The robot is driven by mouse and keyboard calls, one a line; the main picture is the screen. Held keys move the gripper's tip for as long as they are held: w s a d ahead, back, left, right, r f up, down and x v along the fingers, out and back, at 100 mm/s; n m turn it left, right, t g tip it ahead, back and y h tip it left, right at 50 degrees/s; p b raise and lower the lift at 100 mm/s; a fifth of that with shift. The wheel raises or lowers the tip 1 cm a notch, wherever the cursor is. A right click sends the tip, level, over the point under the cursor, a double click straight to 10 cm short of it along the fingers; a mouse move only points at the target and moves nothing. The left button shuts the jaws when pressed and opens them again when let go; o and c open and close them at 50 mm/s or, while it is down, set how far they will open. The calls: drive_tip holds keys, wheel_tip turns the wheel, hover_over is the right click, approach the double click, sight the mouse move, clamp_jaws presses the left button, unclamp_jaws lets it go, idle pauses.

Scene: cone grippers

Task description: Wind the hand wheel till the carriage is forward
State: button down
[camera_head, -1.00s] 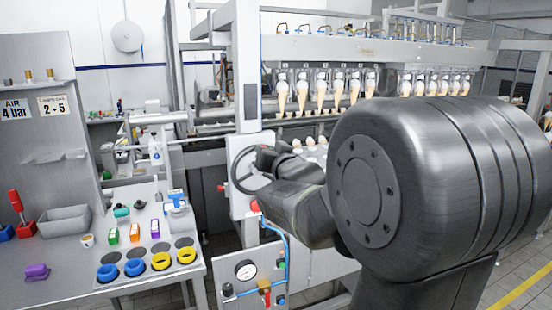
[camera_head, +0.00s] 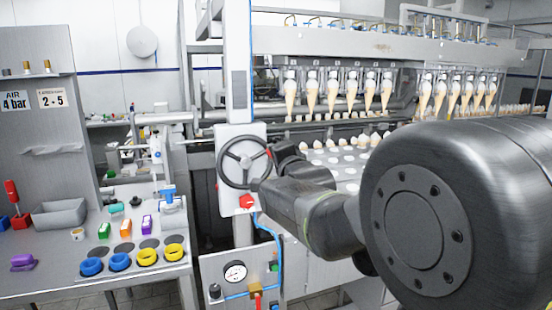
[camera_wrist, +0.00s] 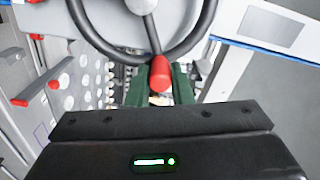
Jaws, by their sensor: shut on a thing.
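The black hand wheel (camera_head: 243,162) is on a white panel (camera_head: 222,132) at the machine's front; its rim and spokes also show in the wrist view (camera_wrist: 153,35). A red knob (camera_wrist: 160,73) sits at the rim in the wrist view. My gripper (camera_wrist: 158,85) is shut on this knob, with a dark green finger on either side. In the head view my gripper (camera_head: 268,167) is at the wheel's right side, and its fingertips are hard to make out. Cones (camera_head: 340,92) hang in a row beyond the wheel. I cannot tell which part is the carriage.
A red button (camera_head: 246,201) is just below the wheel. A pressure gauge (camera_head: 235,271) and blue hose (camera_head: 270,230) are lower down. A side table (camera_head: 60,270) with coloured rings and small blocks stands at left. A plate with round holes (camera_head: 345,165) lies behind my arm.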

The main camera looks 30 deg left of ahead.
drive_tip(key=s+a+f+m+b, duration=0.2)
drive_tip(key=f+m+b, duration=0.8)
drive_tip(key=m, duration=0.9)
drive_tip(key=shift+s+a+b, duration=0.35)
drive_tip(key=shift+s+b, duration=0.25)
drive_tip(key=shift+b, duration=0.4)
drive_tip(key=c, duration=1.3)
unclamp_jaws()
drive_tip(key=shift+r, duration=0.1)
